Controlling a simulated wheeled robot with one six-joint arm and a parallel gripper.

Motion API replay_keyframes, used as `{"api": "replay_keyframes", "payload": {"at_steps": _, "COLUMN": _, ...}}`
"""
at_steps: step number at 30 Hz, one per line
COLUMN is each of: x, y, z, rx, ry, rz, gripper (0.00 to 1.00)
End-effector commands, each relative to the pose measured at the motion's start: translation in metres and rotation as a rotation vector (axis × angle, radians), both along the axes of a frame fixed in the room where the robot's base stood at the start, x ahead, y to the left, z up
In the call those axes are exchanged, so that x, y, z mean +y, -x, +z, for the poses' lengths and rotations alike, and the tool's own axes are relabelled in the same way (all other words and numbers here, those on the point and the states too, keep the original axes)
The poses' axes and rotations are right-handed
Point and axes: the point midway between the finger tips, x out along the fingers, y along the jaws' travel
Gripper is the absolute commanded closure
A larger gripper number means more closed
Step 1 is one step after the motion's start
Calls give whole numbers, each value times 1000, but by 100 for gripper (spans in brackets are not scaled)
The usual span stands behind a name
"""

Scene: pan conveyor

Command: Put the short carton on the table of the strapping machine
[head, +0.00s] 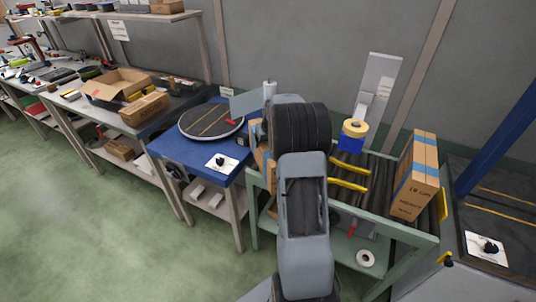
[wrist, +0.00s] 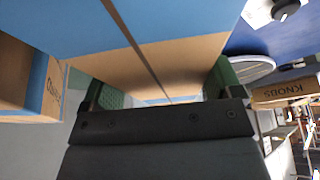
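The short carton (wrist: 180,62), brown with blue tape, fills the upper wrist view between the green finger pads. My gripper (wrist: 165,90) looks shut on it, one pad at each side. In the head view my own arm hides the fingers and most of this carton; a brown strip of it (head: 261,150) shows left of my arm, above the green-framed roller stand. A dark-topped table with yellow lines (head: 497,207) and a blue post stands at the far right; it looks like the strapping machine, partly cut off.
A taller carton (head: 416,177) with blue tape stands on the rollers at right. Yellow guides (head: 350,175) and a tape roll (head: 355,128) are right of my arm. A blue table (head: 180,147) with a round turntable (head: 211,121) and a bench with an open box (head: 115,87) stand left.

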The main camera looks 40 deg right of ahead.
Motion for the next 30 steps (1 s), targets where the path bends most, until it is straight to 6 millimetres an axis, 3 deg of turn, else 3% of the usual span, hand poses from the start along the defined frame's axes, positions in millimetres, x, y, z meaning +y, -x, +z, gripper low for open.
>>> {"api": "replay_keyframes", "payload": {"at_steps": 2, "x": 0, "y": 0, "z": 0, "rx": 0, "ry": 0, "rz": 0, "gripper": 34}}
{"api": "replay_keyframes", "payload": {"at_steps": 20, "x": -1, "y": 0, "z": 2, "rx": -4, "ry": 2, "rz": 0, "gripper": 91}}
{"api": "replay_keyframes", "payload": {"at_steps": 30, "x": -1, "y": -1, "z": 10, "rx": -6, "ry": 3, "rz": 0, "gripper": 93}}
